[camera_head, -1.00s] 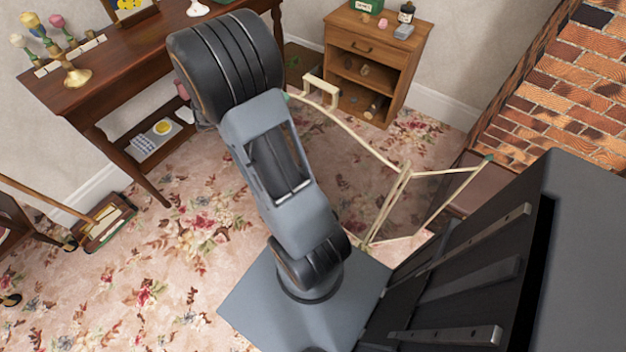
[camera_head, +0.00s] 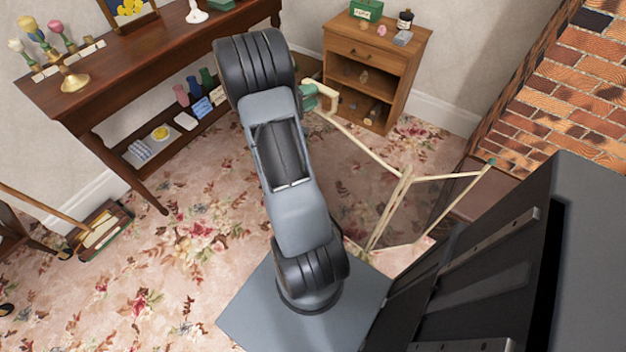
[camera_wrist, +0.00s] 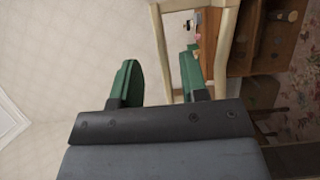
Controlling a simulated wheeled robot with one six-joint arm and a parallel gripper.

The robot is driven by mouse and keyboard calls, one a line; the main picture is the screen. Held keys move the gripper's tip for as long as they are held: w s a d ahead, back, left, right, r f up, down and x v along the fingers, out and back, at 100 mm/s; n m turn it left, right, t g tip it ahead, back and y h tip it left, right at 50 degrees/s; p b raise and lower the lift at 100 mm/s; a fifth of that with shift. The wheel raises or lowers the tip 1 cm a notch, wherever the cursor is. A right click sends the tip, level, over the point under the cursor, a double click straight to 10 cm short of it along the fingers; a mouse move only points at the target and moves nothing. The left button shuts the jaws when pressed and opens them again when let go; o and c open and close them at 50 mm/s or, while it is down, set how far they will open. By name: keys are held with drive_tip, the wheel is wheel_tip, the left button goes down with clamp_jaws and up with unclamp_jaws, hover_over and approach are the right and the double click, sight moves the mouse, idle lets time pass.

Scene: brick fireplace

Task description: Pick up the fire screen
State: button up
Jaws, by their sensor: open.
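The fire screen (camera_head: 402,192) stands on the carpet in front of the fireplace. It has a cream frame with dark see-through mesh panels set at angles, and a cream loop handle on top at its far left end. My gripper (camera_head: 316,97), with green fingers, is at that handle, partly hidden behind my arm. In the wrist view the fingers of my gripper (camera_wrist: 158,62) are apart. One bar of the cream handle (camera_wrist: 159,30) shows between them, and the right finger overlaps the loop's opening. I cannot tell whether they touch it.
A wooden cabinet (camera_head: 372,52) stands just behind the handle, with small items on top and on its shelves. A dark wooden table (camera_head: 150,62) is along the wall at left. The brick fireplace (camera_head: 560,90) is at right.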

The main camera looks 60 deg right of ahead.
sight(323, 89)
drive_tip(key=shift+x, duration=2.5)
drive_tip(key=shift+w+f, duration=0.1)
drive_tip(key=shift+c, duration=0.4)
clamp_jaws()
